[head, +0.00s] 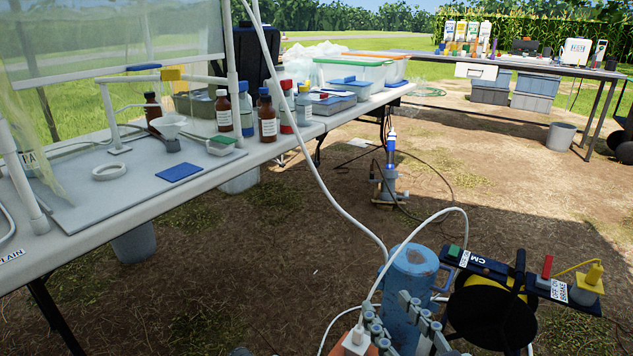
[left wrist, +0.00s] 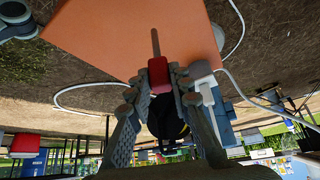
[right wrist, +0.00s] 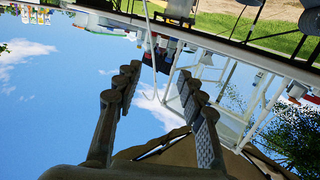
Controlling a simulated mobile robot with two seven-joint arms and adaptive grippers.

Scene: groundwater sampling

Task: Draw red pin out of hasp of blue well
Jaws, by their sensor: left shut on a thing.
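The blue well (head: 412,268) stands upright at the lower middle of the head view. In the left wrist view my left gripper (left wrist: 160,80) is shut on the red pin (left wrist: 158,72), gripping its red head. A thin brownish rod reaches up from the head in that picture, in front of an orange surface. No hasp shows clearly, so I cannot tell whether the rod is in it.
A black reel (head: 490,310) with a labelled bar stands right of the well. A white plug (head: 357,341) and loose white cable are close to the grippers. A long table (head: 100,205) with bottles runs along the left. A pump-like stand (head: 388,180) is behind on bare ground.

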